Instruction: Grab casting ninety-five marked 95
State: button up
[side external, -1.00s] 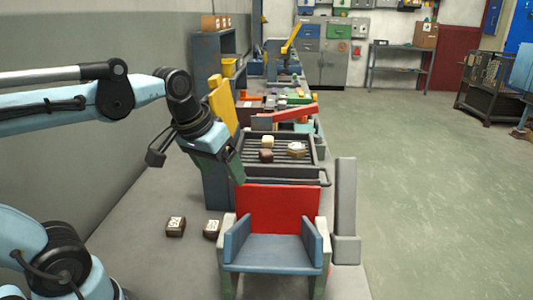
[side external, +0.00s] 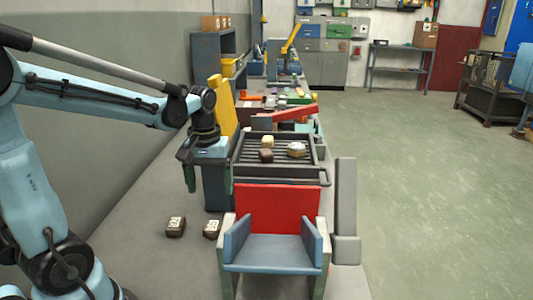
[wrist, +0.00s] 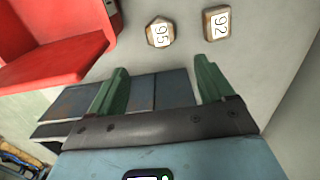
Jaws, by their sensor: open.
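The casting marked 95 (wrist: 160,32) is a dark block with a white label, lying on the bench in the wrist view, ahead of my fingertips. In the side external view it appears to be the right-hand block (side external: 212,229), near the red and blue fixture. The casting marked 92 (wrist: 217,23) lies right of it in the wrist view, and appears as the left-hand block (side external: 175,226) in the side external view. My gripper (side external: 209,182) points down above the bench, behind both blocks. Its green fingers are apart and empty, also in the wrist view (wrist: 162,68).
The red-backed blue fixture (side external: 278,250) stands close right of the 95 casting. Behind it is a slatted grate (side external: 240,168) with several pieces on it. A grey wall (side external: 80,100) bounds the left. Bare bench lies left of the castings.

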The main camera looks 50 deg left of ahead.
send_over(213, 225)
jog(key=f, duration=0.5)
jog(key=shift+w+a+f, duration=0.1)
jog(key=shift+w+f, duration=0.25)
jog(key=shift+f, duration=0.05)
jog(key=shift+s+f, duration=0.15)
jog(key=shift+f, duration=1.2)
jog(key=shift+s+f, duration=0.15)
jog(key=shift+f, duration=1.2)
jog(key=c, duration=1.2)
jog(key=shift+o, duration=0.2)
jog(key=shift+r, duration=0.1)
